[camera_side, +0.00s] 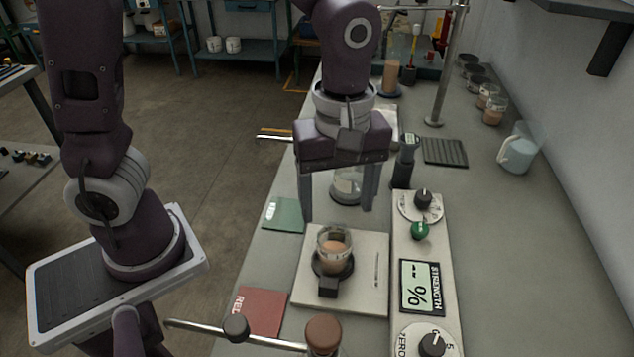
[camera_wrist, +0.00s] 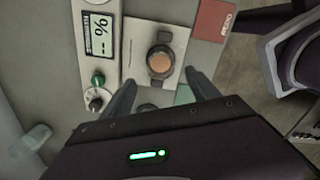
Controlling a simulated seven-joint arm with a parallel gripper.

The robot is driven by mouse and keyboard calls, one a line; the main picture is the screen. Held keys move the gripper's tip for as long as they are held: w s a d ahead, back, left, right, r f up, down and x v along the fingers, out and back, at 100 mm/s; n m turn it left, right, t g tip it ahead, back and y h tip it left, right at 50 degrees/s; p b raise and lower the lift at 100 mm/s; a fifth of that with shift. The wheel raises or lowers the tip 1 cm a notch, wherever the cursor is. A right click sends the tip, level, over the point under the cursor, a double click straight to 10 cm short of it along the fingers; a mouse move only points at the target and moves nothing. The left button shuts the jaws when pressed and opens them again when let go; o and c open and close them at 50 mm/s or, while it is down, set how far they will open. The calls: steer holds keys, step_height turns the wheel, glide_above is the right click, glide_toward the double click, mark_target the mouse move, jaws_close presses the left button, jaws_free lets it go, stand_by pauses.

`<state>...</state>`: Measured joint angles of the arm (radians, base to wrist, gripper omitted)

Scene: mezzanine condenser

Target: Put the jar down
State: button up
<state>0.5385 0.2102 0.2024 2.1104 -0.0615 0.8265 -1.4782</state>
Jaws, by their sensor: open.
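A glass jar (camera_side: 334,247) with a brownish filling stands upright on a dark round holder (camera_side: 328,285) on a pale square plate (camera_side: 369,297) in the side view. It also shows in the wrist view as a jar (camera_wrist: 159,60) seen from above. My gripper (camera_side: 338,214) is open, with its fingers pointing down, above and behind the jar in the side view. Nothing shows between the fingertips at the jar's height. Another clear glass vessel (camera_side: 346,186) appears behind and between the fingers; its base is partly hidden. In the wrist view the fingertips (camera_wrist: 165,90) are spread below the jar.
A panel with knobs and a display (camera_side: 422,287) stands right of the plate. A green card (camera_side: 284,214) and a red card (camera_side: 262,311) lie to the left. A pale pitcher (camera_side: 517,148) stands at the right.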

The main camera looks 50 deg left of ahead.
steer(key=s+a+r+m+t, duration=0.5)
steer(key=s+a+r+m, duration=0.4)
steer(key=m, duration=0.4)
steer(key=shift+s+a+r+m+t, duration=0.35)
steer(key=shift+s+a, duration=0.35)
steer(key=shift+s, duration=0.45)
